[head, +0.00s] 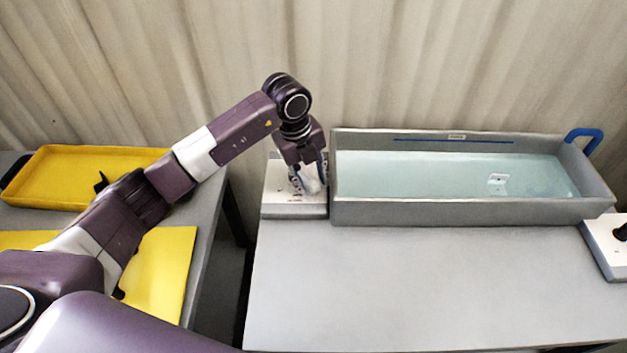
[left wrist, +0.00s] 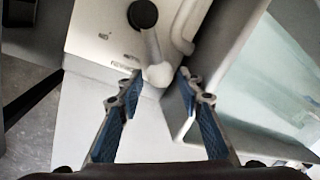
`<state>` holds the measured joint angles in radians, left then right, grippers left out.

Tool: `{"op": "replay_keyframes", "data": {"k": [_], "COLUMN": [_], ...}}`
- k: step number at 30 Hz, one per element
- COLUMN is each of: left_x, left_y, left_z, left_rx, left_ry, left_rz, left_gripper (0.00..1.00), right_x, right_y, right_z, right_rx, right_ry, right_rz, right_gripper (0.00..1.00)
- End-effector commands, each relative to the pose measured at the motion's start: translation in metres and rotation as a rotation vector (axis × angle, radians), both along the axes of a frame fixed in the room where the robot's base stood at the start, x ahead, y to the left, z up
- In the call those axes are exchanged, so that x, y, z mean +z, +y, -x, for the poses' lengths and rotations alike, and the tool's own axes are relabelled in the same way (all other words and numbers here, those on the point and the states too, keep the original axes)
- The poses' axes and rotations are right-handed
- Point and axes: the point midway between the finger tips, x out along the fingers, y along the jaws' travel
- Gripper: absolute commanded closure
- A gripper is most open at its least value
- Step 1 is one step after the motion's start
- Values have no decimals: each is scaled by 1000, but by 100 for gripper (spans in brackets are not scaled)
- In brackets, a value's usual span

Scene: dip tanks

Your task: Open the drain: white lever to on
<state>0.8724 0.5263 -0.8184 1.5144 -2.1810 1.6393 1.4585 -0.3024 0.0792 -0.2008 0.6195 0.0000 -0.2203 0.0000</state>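The white lever (left wrist: 157,72) rises from a black round pivot (left wrist: 142,14) on a pale control box (left wrist: 95,35). In the head view the control box (head: 290,211) stands against the left end of the grey tank. My left gripper (head: 310,186) is above the box and covers much of it. In the left wrist view the left gripper (left wrist: 160,76) is open, with one blue-padded finger on each side of the lever's rounded end. A gap shows on both sides of the lever. The label on the box is too blurred to read. My right gripper is out of view.
The grey tank (head: 430,212) holds clear liquid with a small white piece (head: 497,182) in it; a blue handle (head: 584,138) is at its right end. Another white box (head: 606,246) with a black knob is far right. A yellow tray (head: 55,175) is left. The front tabletop is clear.

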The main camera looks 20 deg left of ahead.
Motion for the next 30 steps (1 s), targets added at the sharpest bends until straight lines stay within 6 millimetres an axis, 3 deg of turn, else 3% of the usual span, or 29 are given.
{"op": "replay_keyframes", "data": {"k": [6,13,22,30], "left_x": [-15,-17,-16,-16], "left_y": [-2,-3,-3,-2], "left_z": [-2,-2,-2,-2], "left_rx": [-1,-2,-1,-2], "left_ry": [-1,-1,-2,-2], "left_rz": [1,0,1,1], "left_gripper": [66,66,98,100], "right_x": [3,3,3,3], "right_y": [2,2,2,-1], "right_z": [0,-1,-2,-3], "right_rx": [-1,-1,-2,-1], "right_ry": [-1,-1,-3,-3], "right_rz": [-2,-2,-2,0], "right_gripper": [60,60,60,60]}}
